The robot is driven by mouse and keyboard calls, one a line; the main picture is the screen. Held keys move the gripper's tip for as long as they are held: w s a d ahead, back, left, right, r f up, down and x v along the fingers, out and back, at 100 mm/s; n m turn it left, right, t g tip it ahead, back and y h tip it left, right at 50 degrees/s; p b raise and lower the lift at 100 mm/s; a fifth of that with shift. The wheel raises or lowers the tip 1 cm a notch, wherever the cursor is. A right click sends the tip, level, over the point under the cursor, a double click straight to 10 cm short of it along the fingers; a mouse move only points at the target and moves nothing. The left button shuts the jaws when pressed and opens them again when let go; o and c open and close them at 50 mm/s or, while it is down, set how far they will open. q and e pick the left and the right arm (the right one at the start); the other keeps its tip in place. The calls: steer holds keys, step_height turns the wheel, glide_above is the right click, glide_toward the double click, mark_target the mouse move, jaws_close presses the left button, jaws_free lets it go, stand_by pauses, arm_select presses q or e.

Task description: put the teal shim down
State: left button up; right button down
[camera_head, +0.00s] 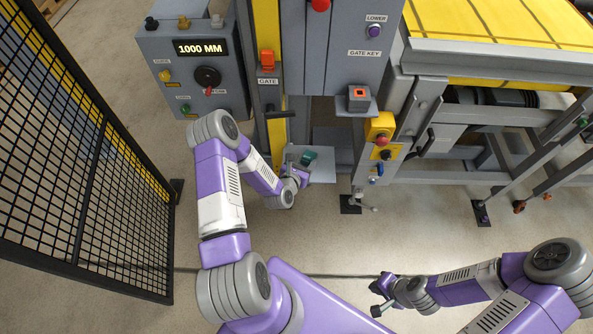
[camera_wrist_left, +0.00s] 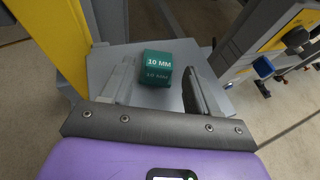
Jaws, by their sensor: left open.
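The teal shim (camera_head: 309,157), a small block marked 10 MM, rests on a grey shelf plate (camera_head: 322,173) below the gate cabinet. In the left wrist view the shim (camera_wrist_left: 158,68) sits at the far end of the gap between my left fingertips, on the bare plate (camera_wrist_left: 145,100). My left gripper (camera_head: 298,170) is open at the shelf, with a finger on either side of the gap. I cannot tell whether either finger touches the shim. My right gripper (camera_head: 378,297) is over the floor at lower right, its fingers apart and empty.
A control box (camera_head: 193,75) reading 1000 MM stands left of the shelf. A yellow button box (camera_head: 380,127) is on the post to its right. A black mesh fence (camera_head: 85,170) stands at left. The yellow-topped lift frame (camera_head: 500,30) fills the upper right.

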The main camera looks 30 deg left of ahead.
arm_select(q)
steer(key=p+v, duration=0.2)
steer(key=v, duration=0.9)
steer(key=s+d+f+m+g+h, duration=0.25)
steer(key=d+m, duration=0.35)
steer(key=m, duration=0.3)
steer(key=s+d+f+m+g+h, duration=0.1)
steer(key=d+f+m+g+h, duration=0.2)
steer(key=d+m, duration=0.4)
steer(key=s+d+m+g, duration=0.6)
steer(key=s+m, duration=0.3)
steer(key=m, duration=1)
steer(key=shift+s+d+f+g+h, duration=0.2)
steer(key=shift+d+g+h, duration=0.2)
steer(key=shift+g, duration=0.35)
steer(key=shift+r, duration=0.1)
step_height(320, 180, up, 3)
steer(key=p, duration=0.3)
steer(key=shift+f, duration=0.35)
